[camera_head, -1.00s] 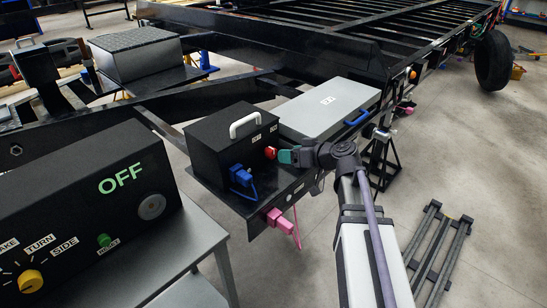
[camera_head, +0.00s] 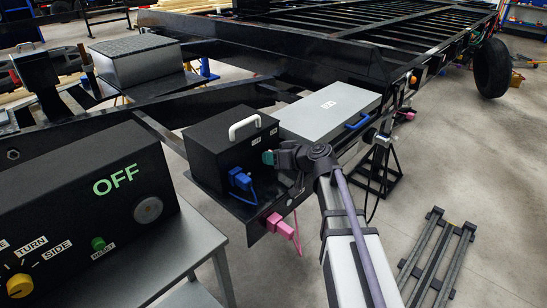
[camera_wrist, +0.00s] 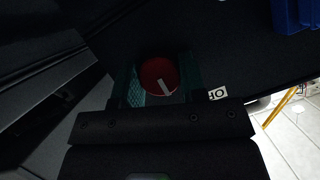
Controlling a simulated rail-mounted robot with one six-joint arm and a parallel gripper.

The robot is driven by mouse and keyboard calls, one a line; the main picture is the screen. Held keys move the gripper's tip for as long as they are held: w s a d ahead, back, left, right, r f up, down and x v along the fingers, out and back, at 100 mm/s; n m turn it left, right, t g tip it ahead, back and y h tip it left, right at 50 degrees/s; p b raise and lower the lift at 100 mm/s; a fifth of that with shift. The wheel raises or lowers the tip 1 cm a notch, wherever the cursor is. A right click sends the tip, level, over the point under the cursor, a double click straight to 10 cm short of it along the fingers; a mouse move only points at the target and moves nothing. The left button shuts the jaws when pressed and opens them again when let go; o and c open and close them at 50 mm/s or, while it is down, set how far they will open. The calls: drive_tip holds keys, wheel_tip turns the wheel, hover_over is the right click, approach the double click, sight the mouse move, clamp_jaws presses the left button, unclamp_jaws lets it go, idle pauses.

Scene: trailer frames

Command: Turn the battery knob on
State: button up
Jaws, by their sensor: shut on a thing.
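The battery knob (camera_wrist: 158,75) is red and round with a white pointer line, in the wrist view. It is on the dark face of the black battery box (camera_head: 215,150), which has a white handle on top. My gripper (camera_wrist: 160,86) is shut on the knob, with one green-padded finger on each side of it. The white line slants from the knob's middle towards the lower right. In the head view my gripper (camera_head: 268,157) is against the box's right part and hides the knob.
A blue connector (camera_head: 240,179) with a cable is on the box's front, left of my gripper. A pink connector (camera_head: 280,226) hangs below. A grey lidded box (camera_head: 328,115) stands just behind. A control panel showing OFF (camera_head: 116,180) is at left.

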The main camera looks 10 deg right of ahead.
drive_tip(key=shift+c, duration=1.2)
drive_tip(key=shift+f+m+g+y+b, duration=0.15)
drive_tip(key=shift+m+g+y+b, duration=0.4)
drive_tip(key=shift+m, duration=0.55)
drive_tip(key=shift+f+m+y+b, duration=0.1)
drive_tip(key=shift+m+y+b, duration=0.65)
drive_tip(key=shift+m+y, duration=0.35)
drive_tip(key=m+y+b, duration=0.1)
drive_tip(key=m+b, duration=0.1)
drive_tip(key=m, duration=0.1)
drive_tip(key=shift+m+y, duration=0.35)
drive_tip(key=shift+m, duration=0.05)
drive_tip(key=shift+m+y+b, duration=0.5)
drive_tip(key=shift+m+b, duration=0.35)
drive_tip(key=shift+m, duration=0.35)
drive_tip(key=shift+t, duration=0.25)
drive_tip(key=o, duration=0.9)
